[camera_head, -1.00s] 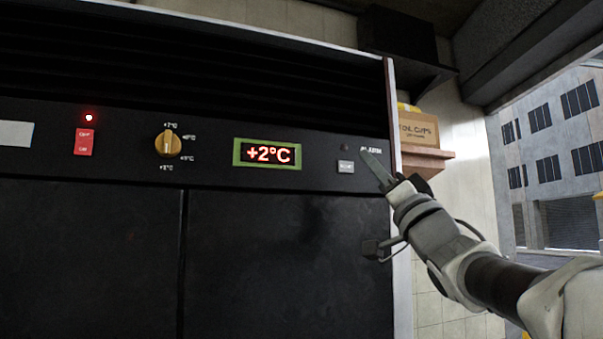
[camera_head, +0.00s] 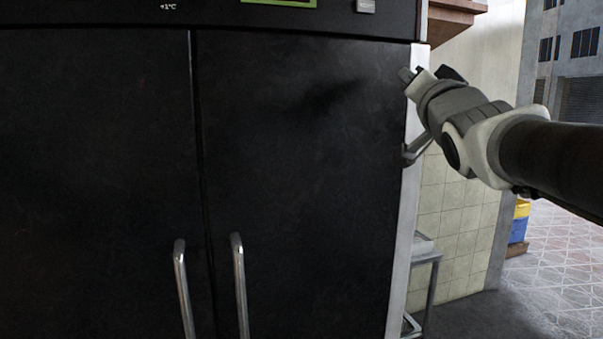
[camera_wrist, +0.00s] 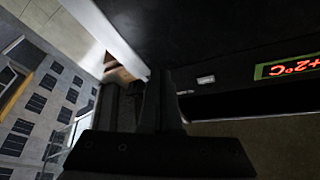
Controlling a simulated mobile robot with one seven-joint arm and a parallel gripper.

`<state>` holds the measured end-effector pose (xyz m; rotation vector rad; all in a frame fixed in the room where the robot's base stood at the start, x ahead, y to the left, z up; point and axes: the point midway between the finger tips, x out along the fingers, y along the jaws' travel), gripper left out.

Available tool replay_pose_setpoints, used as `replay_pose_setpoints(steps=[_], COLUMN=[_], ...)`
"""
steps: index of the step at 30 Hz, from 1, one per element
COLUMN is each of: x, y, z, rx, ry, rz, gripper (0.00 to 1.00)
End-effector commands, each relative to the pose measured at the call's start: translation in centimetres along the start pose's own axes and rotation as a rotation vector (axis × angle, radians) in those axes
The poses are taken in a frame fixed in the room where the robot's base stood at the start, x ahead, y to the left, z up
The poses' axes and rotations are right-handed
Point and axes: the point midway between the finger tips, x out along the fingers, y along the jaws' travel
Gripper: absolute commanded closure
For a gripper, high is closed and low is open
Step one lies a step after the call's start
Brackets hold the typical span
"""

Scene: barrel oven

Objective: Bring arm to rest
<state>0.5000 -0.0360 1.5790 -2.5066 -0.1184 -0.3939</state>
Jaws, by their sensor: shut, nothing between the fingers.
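My gripper (camera_head: 407,76) is at the right edge of the black fridge front in the head view, just below the control panel. It looks shut and holds nothing. In the wrist view my gripper (camera_wrist: 150,90) shows as dark fingers at the middle, partly lost against the dark fridge. My arm comes in from the right side of the head view. I cannot tell how far the fingertips are from the fridge.
The black fridge (camera_head: 300,180) has two upright door handles, a left one (camera_head: 183,285) and a right one (camera_head: 240,283). Its temperature display (camera_wrist: 290,68) shows in the wrist view. A metal stand (camera_head: 428,262) is right of the fridge. Open floor (camera_head: 560,260) lies at the right.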

Motion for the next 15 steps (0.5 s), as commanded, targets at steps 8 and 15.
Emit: replay_pose_setpoints(steps=[8,15], x=[-10.2,-23.2], y=[7.8,12.2], z=[10.4,19.5], rx=[-0.231,-0.404], ry=[-0.41,-0.893], rz=[0.349,0.469], gripper=[1.0,1.0])
